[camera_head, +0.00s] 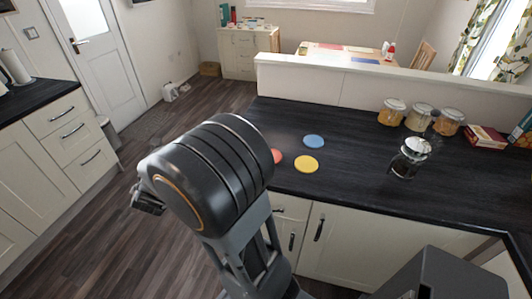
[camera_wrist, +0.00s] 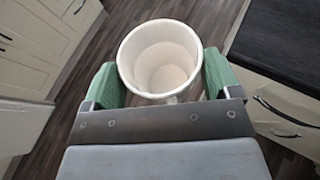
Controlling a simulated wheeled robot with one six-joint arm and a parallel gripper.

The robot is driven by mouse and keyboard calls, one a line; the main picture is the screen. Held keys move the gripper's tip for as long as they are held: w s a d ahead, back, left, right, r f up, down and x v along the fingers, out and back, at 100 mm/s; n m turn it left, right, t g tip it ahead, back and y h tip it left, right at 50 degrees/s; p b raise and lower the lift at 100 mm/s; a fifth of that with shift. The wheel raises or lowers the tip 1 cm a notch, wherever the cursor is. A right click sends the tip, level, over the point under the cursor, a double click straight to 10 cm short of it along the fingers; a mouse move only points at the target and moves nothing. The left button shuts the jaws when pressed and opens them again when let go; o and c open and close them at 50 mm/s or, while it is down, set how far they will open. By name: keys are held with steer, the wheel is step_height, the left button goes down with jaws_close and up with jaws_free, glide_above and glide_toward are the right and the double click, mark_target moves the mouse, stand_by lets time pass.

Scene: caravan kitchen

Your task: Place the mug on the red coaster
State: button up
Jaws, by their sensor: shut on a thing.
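In the wrist view my gripper (camera_wrist: 160,85) is shut on a white mug (camera_wrist: 160,40). The mug's open top faces the camera, it looks empty, and it is held over the floor, to the left of the dark worktop. In the head view my arm hides the mug, and my gripper's jaws are also out of sight. The red coaster (camera_head: 277,156) lies on the black worktop near its left end, partly hidden behind my arm. The mug is apart from the coaster.
A blue coaster (camera_head: 314,141) and a yellow coaster (camera_head: 306,164) lie beside the red one on the worktop (camera_head: 345,190). A glass jar (camera_head: 409,158) stands farther right. Several lidded jars (camera_head: 420,117) stand at the back. Worktop between coasters and glass jar is clear.

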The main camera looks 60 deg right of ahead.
steer(key=s+d+r+m+g+h, duration=0.2)
steer(key=s+d+r+m+g, duration=0.1)
steer(key=s+d, duration=0.3)
steer(key=s+d+r+m+g+h, duration=0.2)
steer(key=s+d+r+m+g, duration=0.15)
steer(key=d, duration=0.35)
steer(key=s+d+r+m+g+p, duration=0.1)
steer(key=s+d+r+m+g, duration=0.2)
steer(key=s, duration=0.4)
steer(key=s+d+r+m+g+p, duration=0.1)
steer(key=s+d+m+g, duration=0.3)
steer(key=s, duration=0.3)
steer(key=shift+g, duration=0.25)
steer(key=shift+w+d+f+p, duration=0.25)
steer(key=shift+w+d+f, duration=0.95)
steer(key=shift+d+f, duration=0.85)
steer(key=shift+w+d+f+p, duration=0.2)
steer(key=shift+w+d+f, duration=1)
steer(key=shift+d+f, duration=0.8)
steer(key=shift+w+d+f+p, duration=0.25)
steer(key=shift+w+d+f, duration=0.95)
steer(key=shift+d+f, duration=0.85)
steer(key=shift+a+f+h, duration=0.3)
steer(key=shift+f, duration=0.1)
steer(key=shift+f, duration=0.15)
steer(key=o, duration=0.9)
